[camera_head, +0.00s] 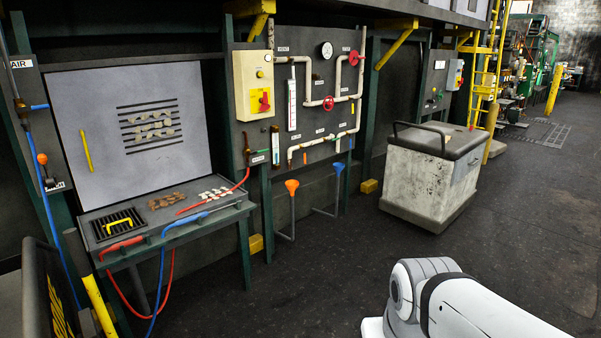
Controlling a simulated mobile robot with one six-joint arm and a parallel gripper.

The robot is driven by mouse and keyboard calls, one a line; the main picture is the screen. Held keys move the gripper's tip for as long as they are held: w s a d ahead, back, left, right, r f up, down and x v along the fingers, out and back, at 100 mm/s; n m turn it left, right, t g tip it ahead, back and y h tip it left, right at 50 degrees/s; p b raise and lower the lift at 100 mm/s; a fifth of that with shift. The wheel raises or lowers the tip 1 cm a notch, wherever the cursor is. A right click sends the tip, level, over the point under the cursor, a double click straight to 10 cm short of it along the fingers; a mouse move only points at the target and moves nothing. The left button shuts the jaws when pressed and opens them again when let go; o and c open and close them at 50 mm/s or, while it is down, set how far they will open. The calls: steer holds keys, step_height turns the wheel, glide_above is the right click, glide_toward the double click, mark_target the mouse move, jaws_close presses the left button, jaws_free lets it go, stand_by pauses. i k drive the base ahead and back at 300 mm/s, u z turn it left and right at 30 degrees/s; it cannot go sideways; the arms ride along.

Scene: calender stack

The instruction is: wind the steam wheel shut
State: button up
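Two red handwheels sit on white pipes on the dark wall panel. The lower handwheel (328,103) is near the panel's middle, and the upper handwheel (353,58) is at its upper right. Small labels are on the panel, but they are too small to read, so I cannot tell which wheel is the steam wheel. How far either wheel is turned does not show. My white arm shows at the bottom right, well apart from the panel. My gripper is out of view.
A round gauge (326,50) is above the lower wheel. An orange funnel (292,187) and a blue funnel (338,169) stand below the panel. A worktable (165,232) with hoses is left. A grey bin (425,178) is right. Floor before the panel is clear.

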mark_target(329, 104)
steer(key=z, duration=0.1)
steer(key=i, duration=2.1)
steer(key=z, duration=0.2)
steer(key=i, duration=2.8)
steer(key=z, duration=0.05)
